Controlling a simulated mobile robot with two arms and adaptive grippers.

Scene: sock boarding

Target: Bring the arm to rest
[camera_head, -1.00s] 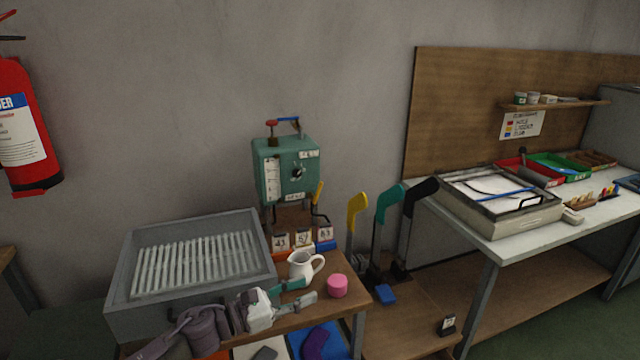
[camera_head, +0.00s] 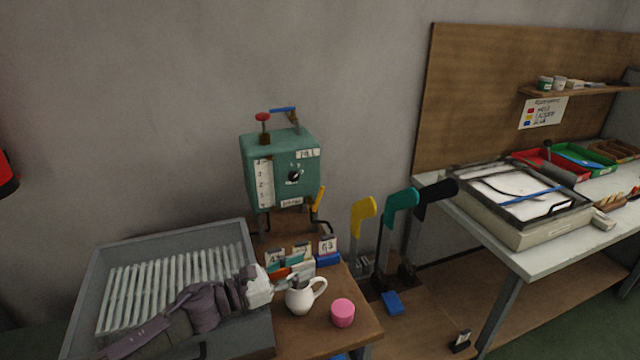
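My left arm (camera_head: 200,305) comes in from the lower left, over the grey slatted tray. My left gripper (camera_head: 297,268), with a white body, is at the tray's right edge. Its fingers point right, in front of the number cards (camera_head: 302,250) and just behind the white pitcher (camera_head: 299,298). The fingers look apart, with nothing seen between them; the tips are small and partly lost against the cards. My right gripper is not in view.
The grey tray (camera_head: 84,300) fills the lower left. A teal machine (camera_head: 280,165) stands behind the cards. Yellow, teal and black boards (camera_head: 400,203) stand to the right. A white-topped bench (camera_head: 535,262) holds a framed box (camera_head: 510,240).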

